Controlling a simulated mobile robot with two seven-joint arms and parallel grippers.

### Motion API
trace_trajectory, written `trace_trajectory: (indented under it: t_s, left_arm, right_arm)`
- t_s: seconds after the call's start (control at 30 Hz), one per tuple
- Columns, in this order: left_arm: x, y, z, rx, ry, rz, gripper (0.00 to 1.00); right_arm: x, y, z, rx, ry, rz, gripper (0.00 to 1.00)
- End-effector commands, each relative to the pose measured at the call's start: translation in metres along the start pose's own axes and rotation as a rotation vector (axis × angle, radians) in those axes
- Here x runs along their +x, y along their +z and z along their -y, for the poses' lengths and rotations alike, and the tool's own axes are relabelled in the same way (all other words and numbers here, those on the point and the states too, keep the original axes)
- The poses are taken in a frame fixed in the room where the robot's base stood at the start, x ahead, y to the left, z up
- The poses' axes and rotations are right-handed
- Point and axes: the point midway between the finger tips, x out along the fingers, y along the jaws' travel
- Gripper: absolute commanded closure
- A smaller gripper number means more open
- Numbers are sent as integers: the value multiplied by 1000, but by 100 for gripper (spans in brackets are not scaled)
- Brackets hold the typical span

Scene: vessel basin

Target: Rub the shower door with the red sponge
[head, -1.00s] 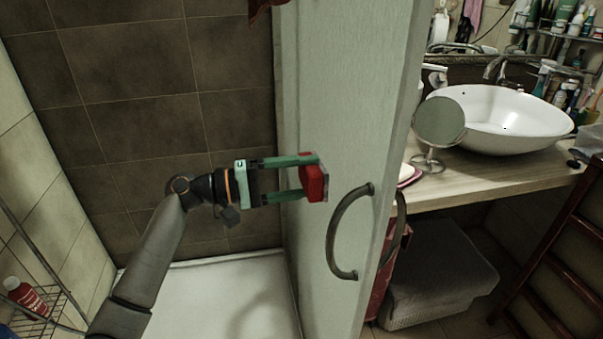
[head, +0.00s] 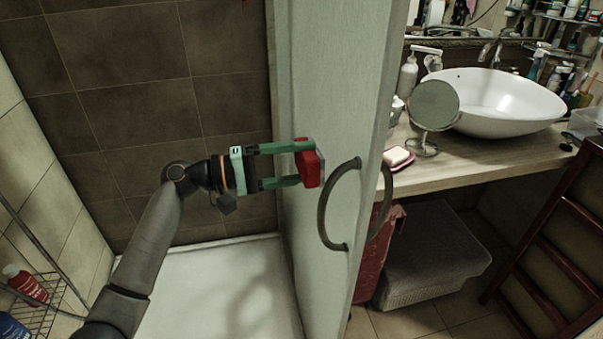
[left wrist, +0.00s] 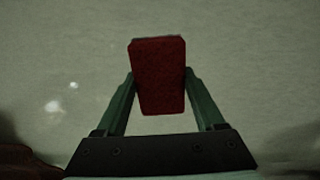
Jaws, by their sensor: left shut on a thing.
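The red sponge (head: 309,168) is held between the green fingers of my left gripper (head: 302,164), at the shower door's face. The sponge also shows in the left wrist view (left wrist: 158,78), upright between both fingertips, with the pale door surface behind it. The shower door (head: 335,90) is a pale panel standing upright, with a curved grey handle (head: 324,205) just right of the sponge. The sponge looks very close to or against the door; I cannot tell for sure whether it touches. My right gripper is not in view.
A white shower tray (head: 215,285) lies below my left arm, with a wire rack (head: 40,312) holding bottles at lower left. Right of the door are a counter (head: 470,165) with a white basin (head: 500,105), a round mirror (head: 435,105) and a grey basket (head: 430,255).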

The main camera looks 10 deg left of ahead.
Motion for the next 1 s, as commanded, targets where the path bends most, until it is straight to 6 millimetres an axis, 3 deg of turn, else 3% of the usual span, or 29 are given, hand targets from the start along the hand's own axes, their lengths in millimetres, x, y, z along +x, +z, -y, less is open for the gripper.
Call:
trace_trajectory:
  t_s: [0.13,0.53,1.0]
  left_arm:
    - [0,-10,0,1,1,-4,74]
    - [-2,-10,0,0,-1,1,74]
    - [-49,-11,0,0,-2,-1,74]
  right_arm:
    - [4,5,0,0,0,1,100]
    - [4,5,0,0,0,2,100]
    - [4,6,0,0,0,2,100]
